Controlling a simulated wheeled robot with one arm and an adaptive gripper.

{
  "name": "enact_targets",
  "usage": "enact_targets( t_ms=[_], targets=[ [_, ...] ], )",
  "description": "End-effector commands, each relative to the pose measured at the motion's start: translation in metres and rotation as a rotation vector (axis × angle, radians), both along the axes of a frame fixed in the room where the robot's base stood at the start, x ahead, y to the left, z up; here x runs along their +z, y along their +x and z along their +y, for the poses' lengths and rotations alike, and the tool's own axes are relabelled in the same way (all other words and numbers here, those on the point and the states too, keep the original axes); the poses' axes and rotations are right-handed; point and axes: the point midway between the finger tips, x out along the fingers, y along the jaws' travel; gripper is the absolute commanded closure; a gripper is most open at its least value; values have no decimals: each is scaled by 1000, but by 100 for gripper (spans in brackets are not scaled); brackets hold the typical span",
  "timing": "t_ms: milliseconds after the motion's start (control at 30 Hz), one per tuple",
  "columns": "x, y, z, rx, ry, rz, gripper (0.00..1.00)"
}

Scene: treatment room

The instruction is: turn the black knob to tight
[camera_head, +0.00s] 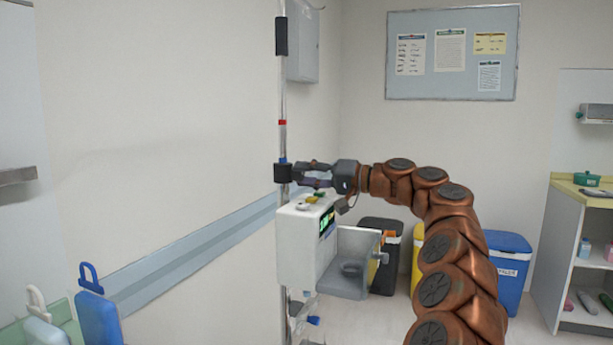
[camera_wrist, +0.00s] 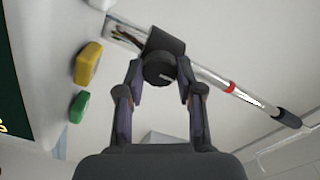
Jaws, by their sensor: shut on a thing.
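The black knob (camera_wrist: 159,70) is a round black disc with a small pale mark on its face, in the wrist view. It sits on a black clamp (camera_wrist: 165,42) around a silver pole (camera_wrist: 215,78). The clamp is also in the head view (camera_head: 283,172), on the upright pole above a white pump-like device (camera_head: 302,240). My gripper (camera_wrist: 161,78) has one finger on each side of the knob and is shut on it. In the head view my gripper (camera_head: 304,174) reaches the clamp from the right, and its fingers hide the knob there.
The white device, with a green display, stands close below my gripper. A yellow button (camera_wrist: 88,63) and a green button (camera_wrist: 78,107) are near the left finger. The wall with a blue-grey rail (camera_head: 200,250) is behind the pole.

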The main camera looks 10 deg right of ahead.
Motion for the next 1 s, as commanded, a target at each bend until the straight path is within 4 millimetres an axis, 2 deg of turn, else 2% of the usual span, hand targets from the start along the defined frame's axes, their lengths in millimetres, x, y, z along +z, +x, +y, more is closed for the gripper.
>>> enact_targets(
  t_ms=[33,67,300,733,1000],
  targets=[
    [0,0,1,1,-1,-1,99],
    [0,0,1,1,-1,-1,62],
    [0,0,0,0,0,0,38],
    [0,-3,-4,-1,1,1,38],
    [0,-22,-30,-1,3,1,38]
  ],
)
